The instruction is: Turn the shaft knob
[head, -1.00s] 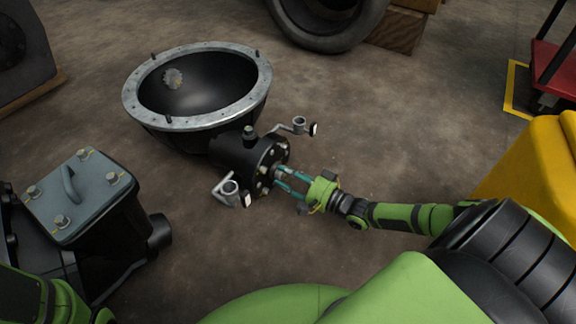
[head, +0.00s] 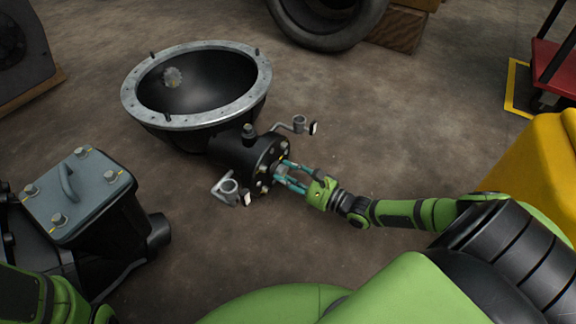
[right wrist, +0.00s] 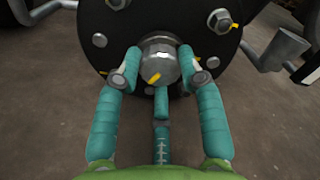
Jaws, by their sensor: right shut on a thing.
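The shaft knob (right wrist: 160,62) is a short silver cylinder with a yellow mark. It sticks out of the black flange (right wrist: 108,42) in the right wrist view. My right gripper (right wrist: 158,80) has its teal fingers shut on the knob, one fingertip on each side and a third finger below. In the head view my right gripper (head: 284,177) reaches the flange face from the right, and its fingers partly hide the knob there. The black housing (head: 233,152) joins a large bowl with a metal rim (head: 130,100). My left gripper is not in view.
Grey bent handles stick out from the flange, one in front (head: 230,189) and one behind (head: 299,123). A black box with a bolted grey lid (head: 90,190) stands at left. A yellow body (head: 540,160) is at right. Open floor lies around the flange.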

